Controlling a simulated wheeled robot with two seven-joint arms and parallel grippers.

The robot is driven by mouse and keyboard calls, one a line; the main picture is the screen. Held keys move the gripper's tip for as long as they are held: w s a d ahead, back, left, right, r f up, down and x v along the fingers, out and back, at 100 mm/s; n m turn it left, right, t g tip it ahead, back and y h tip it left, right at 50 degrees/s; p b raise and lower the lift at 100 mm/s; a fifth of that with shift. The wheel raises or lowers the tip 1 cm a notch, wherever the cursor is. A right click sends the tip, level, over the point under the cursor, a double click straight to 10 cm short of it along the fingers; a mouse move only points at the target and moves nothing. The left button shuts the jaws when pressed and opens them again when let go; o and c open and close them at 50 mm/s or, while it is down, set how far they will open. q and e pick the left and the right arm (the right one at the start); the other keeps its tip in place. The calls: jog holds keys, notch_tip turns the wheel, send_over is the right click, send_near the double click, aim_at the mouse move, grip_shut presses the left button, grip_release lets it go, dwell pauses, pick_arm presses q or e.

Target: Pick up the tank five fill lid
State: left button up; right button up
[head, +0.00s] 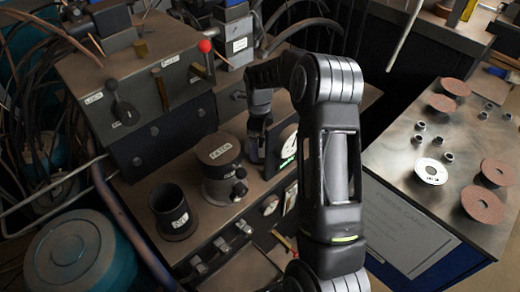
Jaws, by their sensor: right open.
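A round dark lid (219,149) with a pale label sits on top of a short grey cylindrical fill neck (222,184) on the bench. The label is too small to read surely, so I cannot confirm that it is the tank five fill lid. My right gripper (257,152) points down just right of this lid, apart from it in the picture. It is open, and I see nothing held in it. My right forearm and elbow hide part of the bench behind them. My left gripper is not in view.
An open black cylinder (173,212) stands left of the lidded neck. A control box (140,85) with levers and a red knob (205,46) rises behind. A metal table (450,140) with several flap discs stands right. A teal drum (80,255) is lower left.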

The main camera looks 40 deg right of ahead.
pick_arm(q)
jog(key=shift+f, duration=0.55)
pick_arm(e)
jog(key=shift+f, duration=0.9)
jog(key=shift+r, duration=0.1)
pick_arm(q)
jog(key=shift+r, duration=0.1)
pick_arm(e)
jog(key=c, duration=1.3)
pick_arm(q)
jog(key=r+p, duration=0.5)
jog(key=p, duration=0.1)
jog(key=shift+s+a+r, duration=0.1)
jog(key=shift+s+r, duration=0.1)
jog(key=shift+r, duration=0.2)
pick_arm(e)
notch_tip(320, 180, up, 10)
jog(key=shift+r, duration=0.1)
